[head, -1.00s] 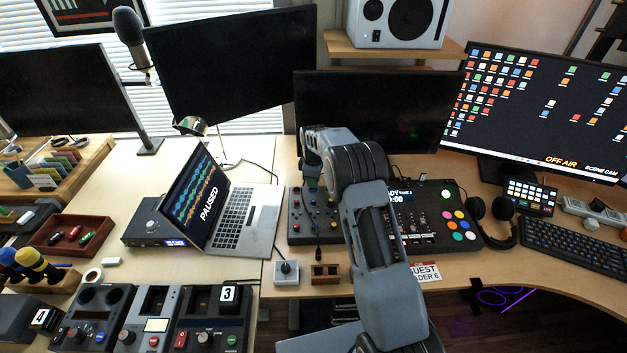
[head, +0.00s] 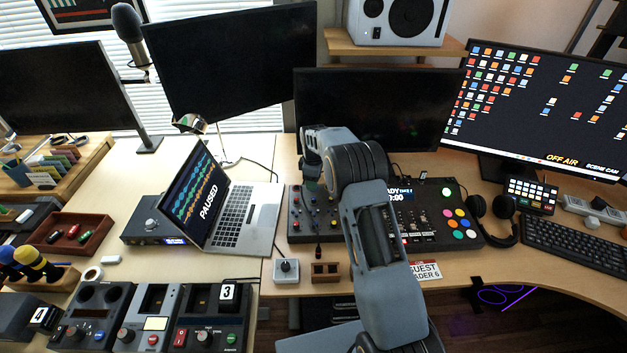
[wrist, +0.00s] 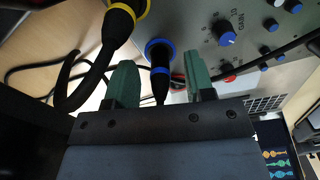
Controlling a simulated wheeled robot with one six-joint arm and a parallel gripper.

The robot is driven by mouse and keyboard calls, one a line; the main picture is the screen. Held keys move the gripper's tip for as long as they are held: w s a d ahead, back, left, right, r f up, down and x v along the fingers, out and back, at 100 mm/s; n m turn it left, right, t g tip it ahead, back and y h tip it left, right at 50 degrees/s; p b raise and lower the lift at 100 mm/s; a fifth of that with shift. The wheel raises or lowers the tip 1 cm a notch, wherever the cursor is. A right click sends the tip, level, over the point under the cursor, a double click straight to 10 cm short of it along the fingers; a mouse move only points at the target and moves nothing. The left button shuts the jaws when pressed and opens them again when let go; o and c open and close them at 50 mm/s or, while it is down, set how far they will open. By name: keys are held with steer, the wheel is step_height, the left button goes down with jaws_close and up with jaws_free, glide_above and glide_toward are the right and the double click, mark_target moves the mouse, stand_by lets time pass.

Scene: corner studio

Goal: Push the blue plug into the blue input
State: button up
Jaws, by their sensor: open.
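In the wrist view, the blue plug (wrist: 160,82) is a black connector with a blue band. It stands between the two green fingers of my gripper (wrist: 160,58), with a gap on each side. The fingers are open. The plug's far end meets the blue-ringed input (wrist: 153,41) on the grey panel; I cannot tell how deep it sits. In the head view, the mixer (head: 297,228) stands behind my arm, which hides part of it, and the plug and fingertips cannot be made out there.
A yellow-ringed plug (wrist: 122,22) with a black cable stands close to the left finger in the wrist view. Blue knobs (wrist: 228,39) lie to the right. In the head view, the laptop (head: 232,215) is left of the mixer and a switcher panel (head: 440,240) is right.

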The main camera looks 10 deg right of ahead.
step_height(320, 180, up, 14)
stand_by(0.6)
steer(key=shift+f, duration=0.15)
steer(key=s+f+m, duration=0.4)
steer(key=m, duration=0.2)
steer(key=s+r+m+t, duration=0.1)
steer(key=s+r+m, duration=0.2)
steer(key=s, duration=1.2)
steer(key=s+r+m+t+p, duration=0.1)
steer(key=s+r, duration=0.6)
steer(key=s, duration=0.7)
steer(key=m+t, duration=0.1)
steer(key=m, duration=0.1)
steer(key=shift+s+a+m+t, duration=0.25)
steer(key=shift+s+m+t, duration=0.05)
steer(key=shift+s+m, duration=0.1)
steer(key=shift+c, duration=0.4)
